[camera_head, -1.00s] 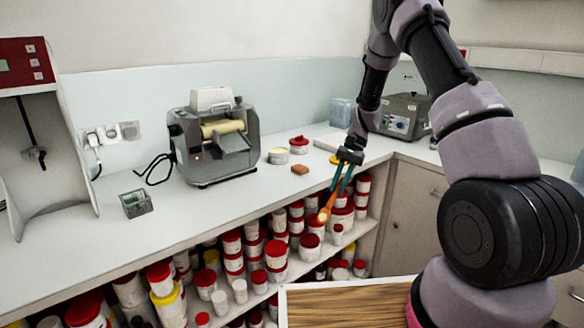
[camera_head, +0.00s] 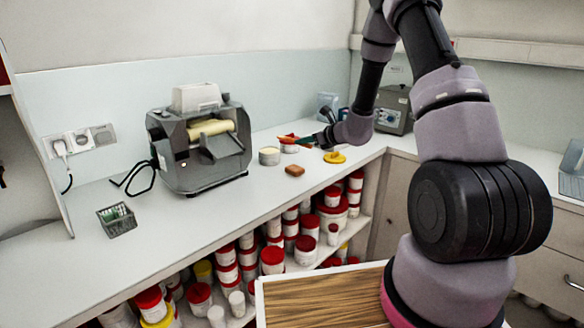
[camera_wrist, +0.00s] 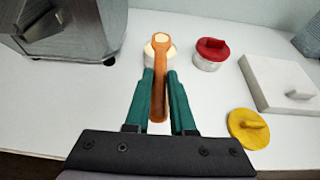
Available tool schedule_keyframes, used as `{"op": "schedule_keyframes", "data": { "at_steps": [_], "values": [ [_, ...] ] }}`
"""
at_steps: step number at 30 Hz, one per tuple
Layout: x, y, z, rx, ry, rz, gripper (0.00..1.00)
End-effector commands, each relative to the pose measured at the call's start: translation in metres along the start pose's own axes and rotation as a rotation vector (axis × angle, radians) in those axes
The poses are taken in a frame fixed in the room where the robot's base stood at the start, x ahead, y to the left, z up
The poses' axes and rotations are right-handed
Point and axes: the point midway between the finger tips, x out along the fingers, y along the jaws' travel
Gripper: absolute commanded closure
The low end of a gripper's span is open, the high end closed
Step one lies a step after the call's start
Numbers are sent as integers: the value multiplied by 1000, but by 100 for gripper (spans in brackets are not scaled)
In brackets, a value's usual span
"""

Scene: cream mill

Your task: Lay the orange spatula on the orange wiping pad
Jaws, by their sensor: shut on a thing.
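My gripper (camera_head: 308,141) is shut on the orange spatula (camera_wrist: 158,80). In the wrist view the spatula lies between the teal fingers (camera_wrist: 158,98), with its wider end pointing away from me. In the head view the spatula (camera_head: 287,138) points left above the worktop, in front of the red-lidded tub. The orange wiping pad (camera_head: 295,170) is a small orange-brown block lying on the worktop, below the spatula in the picture. Nothing lies on it. The pad does not show in the wrist view.
A cream tub (camera_head: 269,156) and a red-lidded tub (camera_head: 289,147) stand close behind the pad. A yellow knobbed lid (camera_head: 334,157) lies to its right. The grey mill (camera_head: 203,145) stands left. Worktop (camera_head: 240,195) in front of the mill is clear.

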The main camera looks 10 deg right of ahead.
Motion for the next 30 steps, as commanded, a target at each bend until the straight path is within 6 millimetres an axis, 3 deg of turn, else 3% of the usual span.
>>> {"op": "schedule_keyframes", "data": {
  "at_steps": [8, 14, 21, 30],
  "values": [
    [17, -2, -43, 11, -4, -17, 100],
    [24, -3, -57, 8, -7, -17, 100],
    [36, -3, -88, 10, -6, -17, 100],
    [38, -3, -91, 8, -7, -17, 100]
  ]
}}
